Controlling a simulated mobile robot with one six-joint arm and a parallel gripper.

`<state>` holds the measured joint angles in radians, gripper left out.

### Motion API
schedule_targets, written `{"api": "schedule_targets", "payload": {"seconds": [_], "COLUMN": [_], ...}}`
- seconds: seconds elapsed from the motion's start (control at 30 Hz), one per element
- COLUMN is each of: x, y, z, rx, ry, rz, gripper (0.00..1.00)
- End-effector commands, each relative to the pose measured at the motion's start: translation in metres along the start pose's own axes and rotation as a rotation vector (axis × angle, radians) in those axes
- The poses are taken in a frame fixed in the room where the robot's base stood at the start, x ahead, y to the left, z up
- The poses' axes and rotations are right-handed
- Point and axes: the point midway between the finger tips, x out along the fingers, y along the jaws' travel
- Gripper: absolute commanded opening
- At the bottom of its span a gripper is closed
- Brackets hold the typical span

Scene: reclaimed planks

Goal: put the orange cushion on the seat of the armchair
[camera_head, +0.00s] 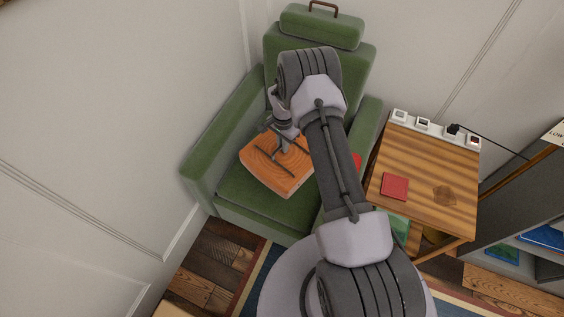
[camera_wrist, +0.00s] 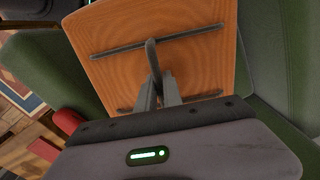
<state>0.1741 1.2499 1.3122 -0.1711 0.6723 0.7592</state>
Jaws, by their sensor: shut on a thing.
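The orange cushion (camera_head: 271,176) is a square with a wood-like grain and dark bars across its top. My gripper (camera_head: 285,147) is above it, shut on a dark raised part at its middle. The wrist view shows the fingers (camera_wrist: 157,88) closed there, with the cushion (camera_wrist: 195,62) filling the upper middle. The green armchair (camera_head: 231,123) stands against the wall. The cushion is over the left part of its seat (camera_head: 262,208), turned at an angle. I cannot tell whether it touches the seat. My arm hides part of the seat and backrest.
A wooden side table (camera_head: 440,170) stands close on the right, with a red square (camera_head: 395,187) and a brown patch on top. A power strip (camera_head: 423,124) lies along its back edge. A grey shelf (camera_head: 510,215) is at the far right. A green bolster (camera_head: 322,29) tops the backrest.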

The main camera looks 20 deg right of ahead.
Motion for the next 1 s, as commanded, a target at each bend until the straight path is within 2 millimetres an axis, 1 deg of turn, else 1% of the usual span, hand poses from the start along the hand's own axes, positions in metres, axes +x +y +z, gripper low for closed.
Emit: {"api": "schedule_targets", "payload": {"seconds": [0.03,0.13,0.2,0.3,0.47,0.6,0.67,0.83,0.97,1.0], "x": [0.013,0.03,0.051,0.077,0.098,0.125,0.129,0.126,0.13,0.129], "y": [0.001,0.001,0.002,0.002,0.002,0.002,0.002,0.002,0.002,0.002], "z": [-0.003,-0.006,-0.007,-0.006,-0.006,-0.006,-0.006,-0.006,-0.006,-0.006], "rx": [0.029,0.068,0.077,0.077,0.075,0.075,0.075,0.074,0.074,0.074], "ry": [0.0,0.001,0.001,0.0,0.001,0.0,0.001,0.001,0.001,0.001], "rz": [0.0,-0.001,0.0,0.0,-0.001,0.0,-0.001,-0.001,-0.001,0.0], "gripper": [0.0,0.0,0.0,0.0,0.0,0.0,0.0,0.0,0.0,0.14]}}
